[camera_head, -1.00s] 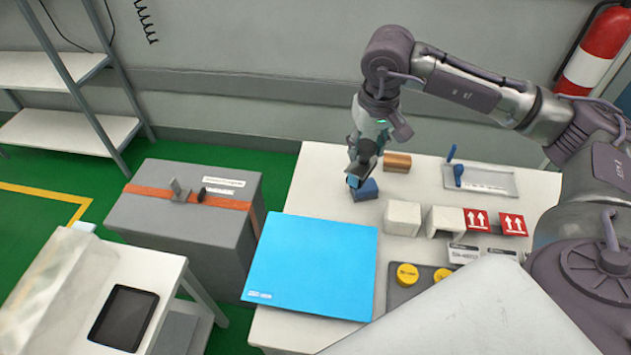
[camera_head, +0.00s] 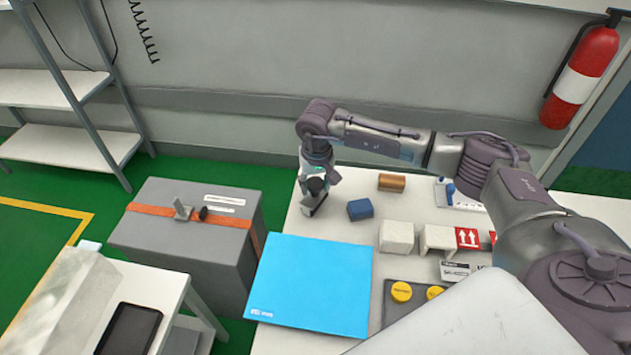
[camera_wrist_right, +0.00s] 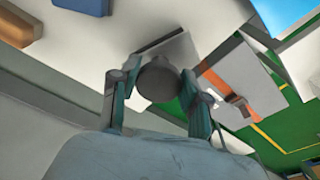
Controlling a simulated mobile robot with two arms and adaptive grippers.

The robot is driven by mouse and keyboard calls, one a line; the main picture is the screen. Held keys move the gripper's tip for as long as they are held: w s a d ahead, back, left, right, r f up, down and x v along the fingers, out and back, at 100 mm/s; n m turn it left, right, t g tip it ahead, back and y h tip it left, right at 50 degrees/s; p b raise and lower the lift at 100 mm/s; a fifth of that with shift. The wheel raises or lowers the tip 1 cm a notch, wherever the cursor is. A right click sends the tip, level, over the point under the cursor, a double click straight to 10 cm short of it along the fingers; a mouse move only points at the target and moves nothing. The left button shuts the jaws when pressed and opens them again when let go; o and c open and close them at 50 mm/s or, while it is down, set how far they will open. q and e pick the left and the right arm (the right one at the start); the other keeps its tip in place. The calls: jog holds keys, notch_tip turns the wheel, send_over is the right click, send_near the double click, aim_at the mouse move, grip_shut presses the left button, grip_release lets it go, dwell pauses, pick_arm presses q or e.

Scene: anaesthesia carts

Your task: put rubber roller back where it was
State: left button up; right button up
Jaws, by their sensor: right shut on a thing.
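My right gripper (camera_head: 313,200) is shut on a grey rounded thing (camera_wrist_right: 158,78), seen between its fingers in the right wrist view. A flat, dark-edged part shows at its far end. I cannot tell for certain that it is the rubber roller. In the head view the gripper hides most of it, near the table's back left corner, left of a blue block (camera_head: 360,209) and behind a bright blue mat (camera_head: 312,285). I cannot tell whether it touches the table. My left gripper is not in view.
The white table (camera_head: 420,207) also holds a brown block (camera_head: 391,182), a white block (camera_head: 396,237), a tray with a blue-handled tool (camera_head: 450,190) and yellow-capped items (camera_head: 401,292). A grey case (camera_head: 180,240) with an orange strap stands left of it.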

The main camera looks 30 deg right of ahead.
jog(key=shift+f, duration=0.3)
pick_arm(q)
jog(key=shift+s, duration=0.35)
pick_arm(e)
jog(key=shift+f, duration=0.1)
jog(key=o, duration=1)
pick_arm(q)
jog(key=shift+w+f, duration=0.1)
